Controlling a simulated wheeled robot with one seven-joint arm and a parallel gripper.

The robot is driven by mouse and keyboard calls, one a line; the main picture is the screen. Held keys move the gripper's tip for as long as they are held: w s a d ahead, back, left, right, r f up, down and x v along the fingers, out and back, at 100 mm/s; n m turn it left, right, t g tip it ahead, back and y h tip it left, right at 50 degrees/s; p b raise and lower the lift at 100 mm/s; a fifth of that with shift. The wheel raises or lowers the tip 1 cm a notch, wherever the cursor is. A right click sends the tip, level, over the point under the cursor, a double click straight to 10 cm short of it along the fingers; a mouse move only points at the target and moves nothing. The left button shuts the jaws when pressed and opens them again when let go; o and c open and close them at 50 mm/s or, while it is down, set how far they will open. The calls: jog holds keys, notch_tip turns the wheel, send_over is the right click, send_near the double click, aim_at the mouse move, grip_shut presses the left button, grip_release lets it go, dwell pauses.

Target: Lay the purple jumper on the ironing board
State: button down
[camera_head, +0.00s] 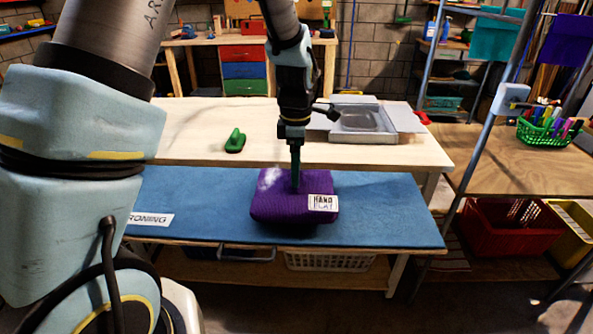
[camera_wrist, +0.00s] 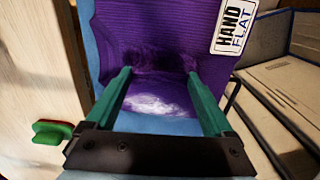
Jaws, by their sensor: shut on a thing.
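The purple jumper (camera_head: 275,208) is a folded knitted bundle with a white patch on top and a white label reading "HAND FLAT". It is over the middle of the blue ironing board (camera_head: 390,215), a dark shadow along its lower edge; I cannot tell whether it rests fully on the board. My gripper (camera_head: 295,178) points down from above, its green fingers at the jumper's top. In the wrist view, my gripper (camera_wrist: 158,78) has its two fingers apart with purple cloth (camera_wrist: 155,30) of the jumper between them. The jumper's underside is hidden.
Behind the board is a pale table (camera_head: 195,130) with a green object (camera_head: 235,141) and a grey open box (camera_head: 365,122). A metal rack (camera_head: 480,125) stands at right. The board is clear either side of the jumper, with an "IRONING" label (camera_head: 150,219) at left.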

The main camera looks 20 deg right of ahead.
jog(key=shift+f, duration=0.85)
jog(key=shift+f, duration=0.15)
grip_release()
